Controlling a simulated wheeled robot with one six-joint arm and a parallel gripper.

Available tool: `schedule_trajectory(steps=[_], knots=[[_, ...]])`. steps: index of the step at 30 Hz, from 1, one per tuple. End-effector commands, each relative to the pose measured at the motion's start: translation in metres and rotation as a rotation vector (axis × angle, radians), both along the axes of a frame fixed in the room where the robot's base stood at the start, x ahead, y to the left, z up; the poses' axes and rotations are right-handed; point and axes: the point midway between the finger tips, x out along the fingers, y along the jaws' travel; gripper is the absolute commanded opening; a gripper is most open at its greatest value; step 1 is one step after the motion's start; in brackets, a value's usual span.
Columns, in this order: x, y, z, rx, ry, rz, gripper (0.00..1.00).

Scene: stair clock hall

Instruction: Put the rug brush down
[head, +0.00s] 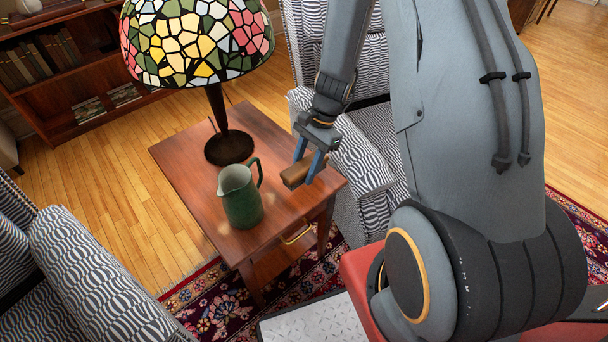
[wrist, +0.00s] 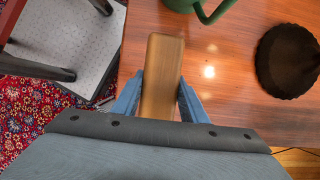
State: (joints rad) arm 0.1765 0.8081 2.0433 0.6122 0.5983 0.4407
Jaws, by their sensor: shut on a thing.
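The rug brush (head: 297,173) is a small brown wooden block, held over the right part of a reddish-brown side table (head: 185,170). My gripper (head: 311,163) is shut on it, with blue fingers on both sides. In the wrist view the brush (wrist: 160,75) lies between the two fingers (wrist: 160,95) and points away from the wrist. Its underside is hidden, and I cannot tell whether it touches the tabletop (wrist: 225,50).
A green pitcher (head: 240,195) stands on the table left of the brush. A stained-glass lamp (head: 196,40) stands behind it; its dark base also shows in the wrist view (wrist: 288,62). Striped armchairs (head: 85,275) flank the table. The tabletop's left part is clear.

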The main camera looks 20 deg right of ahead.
Motion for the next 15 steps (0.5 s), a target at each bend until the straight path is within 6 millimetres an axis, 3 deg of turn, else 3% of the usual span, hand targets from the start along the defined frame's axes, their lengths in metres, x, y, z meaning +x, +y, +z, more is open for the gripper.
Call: schedule_trajectory(steps=[6, 15], knots=[[-0.001, 0.0, -0.029, 0.0, 0.002, 0.001, 0.18], [0.0, 0.0, -0.031, 0.0, 0.0, 0.001, 0.18]])
